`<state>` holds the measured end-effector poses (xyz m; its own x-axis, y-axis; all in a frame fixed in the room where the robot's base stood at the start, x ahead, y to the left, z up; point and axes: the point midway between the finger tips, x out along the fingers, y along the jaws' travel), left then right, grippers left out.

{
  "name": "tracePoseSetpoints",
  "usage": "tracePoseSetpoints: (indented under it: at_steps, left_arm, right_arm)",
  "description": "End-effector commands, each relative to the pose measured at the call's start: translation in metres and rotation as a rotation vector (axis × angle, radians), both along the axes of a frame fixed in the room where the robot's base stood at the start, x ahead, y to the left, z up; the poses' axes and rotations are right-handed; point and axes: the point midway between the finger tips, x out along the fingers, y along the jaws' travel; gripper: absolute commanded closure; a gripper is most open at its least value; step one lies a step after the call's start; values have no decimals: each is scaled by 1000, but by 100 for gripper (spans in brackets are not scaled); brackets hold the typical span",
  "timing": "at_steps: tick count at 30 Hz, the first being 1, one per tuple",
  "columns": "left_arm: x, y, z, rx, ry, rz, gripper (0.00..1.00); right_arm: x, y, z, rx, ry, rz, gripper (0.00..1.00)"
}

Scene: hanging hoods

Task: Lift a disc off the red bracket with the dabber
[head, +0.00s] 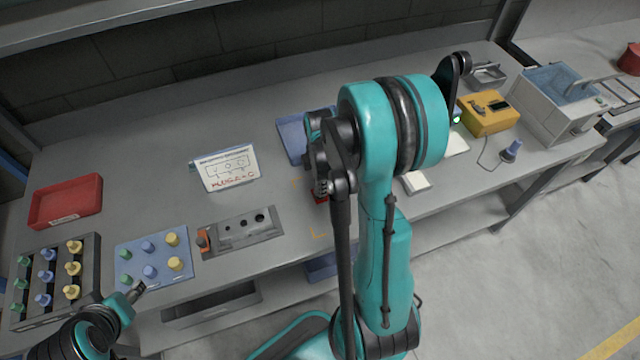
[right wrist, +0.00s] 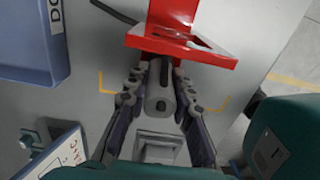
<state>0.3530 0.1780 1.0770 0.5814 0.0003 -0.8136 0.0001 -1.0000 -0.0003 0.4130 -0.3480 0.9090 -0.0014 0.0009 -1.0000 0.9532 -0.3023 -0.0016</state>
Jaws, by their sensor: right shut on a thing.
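The red bracket (right wrist: 180,45) stands at the top of the right wrist view, with a flat plate that has a cut-out. A small part of the red bracket (head: 320,197) shows beside my arm in the head view. My right gripper (right wrist: 160,90) is shut on a grey cylinder (right wrist: 160,105), which looks like the dabber, just in front of the bracket plate. In the head view the right gripper (head: 322,185) is partly hidden by my arm. I cannot make out a disc on the bracket. My left gripper (head: 138,290) is low at the left, its opening unclear.
A blue tray (right wrist: 30,75) lies left of the bracket in the right wrist view. A sign card (head: 225,168), red tray (head: 65,200), grey socket block (head: 240,232) and blue knob board (head: 130,250) stand on the bench. A yellow box (head: 488,112) is at the right.

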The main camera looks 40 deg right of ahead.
Motion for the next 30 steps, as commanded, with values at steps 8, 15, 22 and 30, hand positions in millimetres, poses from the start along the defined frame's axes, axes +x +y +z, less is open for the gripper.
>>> tracePoseSetpoints:
  at_steps: [8, 15, 22, 30]
  left_arm:
    - [0, 0, 20, 0, 0, 0, 51]
    - [0, 0, 34, 0, 0, 0, 51]
    - [0, 0, 48, 0, 0, 0, 51]
    - [0, 0, 49, 0, 0, 0, 51]
  right_arm:
    - [0, 0, 26, 0, -1, 0, 96]
    - [0, 0, 46, 0, -1, 0, 96]
    - [1, 0, 65, 0, -1, 0, 96]
    - [1, 0, 67, 0, -1, 0, 96]
